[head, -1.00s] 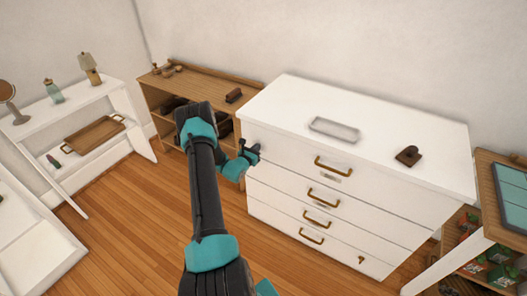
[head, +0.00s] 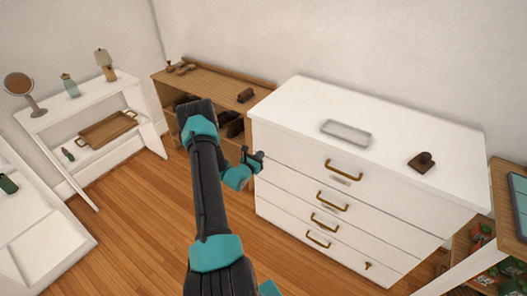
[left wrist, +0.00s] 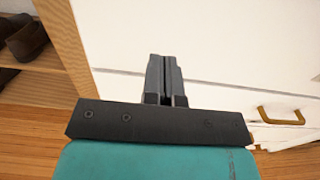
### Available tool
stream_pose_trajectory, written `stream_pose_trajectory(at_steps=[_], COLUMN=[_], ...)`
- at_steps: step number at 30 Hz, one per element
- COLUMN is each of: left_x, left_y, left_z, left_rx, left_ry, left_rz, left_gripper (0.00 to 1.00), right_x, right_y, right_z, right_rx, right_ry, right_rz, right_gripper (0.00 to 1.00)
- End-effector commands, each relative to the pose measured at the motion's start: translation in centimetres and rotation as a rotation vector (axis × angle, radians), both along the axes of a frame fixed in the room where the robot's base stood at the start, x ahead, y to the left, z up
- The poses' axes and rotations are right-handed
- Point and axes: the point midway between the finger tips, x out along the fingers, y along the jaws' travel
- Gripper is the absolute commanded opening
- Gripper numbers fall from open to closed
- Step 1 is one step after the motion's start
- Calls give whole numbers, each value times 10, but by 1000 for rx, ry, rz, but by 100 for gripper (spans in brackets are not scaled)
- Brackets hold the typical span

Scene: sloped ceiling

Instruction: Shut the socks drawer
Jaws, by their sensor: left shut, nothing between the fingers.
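A white dresser (head: 425,152) with several stacked drawers stands at the right of the head view. Its top drawer (head: 290,154) has a brass handle (head: 343,169) and a small label (head: 340,181) too small to read. I cannot tell which drawer is the socks drawer; the fronts look flush or nearly so. My left gripper (head: 256,160) is shut and empty at the dresser's left front edge, near the upper drawers. In the left wrist view the closed fingers (left wrist: 164,65) are in front of the white front; contact is unclear. A brass handle (left wrist: 280,116) shows right. My right gripper is out of view.
On the dresser top are a grey tray (head: 345,132) and a brown object (head: 422,162). A key (head: 368,265) sits in the bottom drawer. A wooden shoe shelf (head: 215,82) stands left of the dresser, a white shelf (head: 88,100) further left. Wooden floor (head: 140,220) is clear in front.

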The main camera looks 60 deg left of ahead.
Motion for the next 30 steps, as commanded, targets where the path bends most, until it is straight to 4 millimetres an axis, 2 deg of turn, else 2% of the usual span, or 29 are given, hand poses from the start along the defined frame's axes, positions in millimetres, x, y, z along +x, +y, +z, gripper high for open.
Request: stream_pose_trajectory(at_steps=[6, 12, 18, 30], left_x=[-41, -68, -77, -77], left_y=[-16, -28, -32, -32], left_z=[0, 0, 0, 0], left_rx=[-2, -2, 0, 0], left_ry=[1, 1, 0, 0], left_rz=[3, 2, -1, -1], left_gripper=[0, 0, 0, 0], right_x=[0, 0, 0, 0], right_y=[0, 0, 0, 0], right_z=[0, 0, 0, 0], right_rx=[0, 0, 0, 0], right_ry=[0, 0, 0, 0], right_rz=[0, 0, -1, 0], right_gripper=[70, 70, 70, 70])
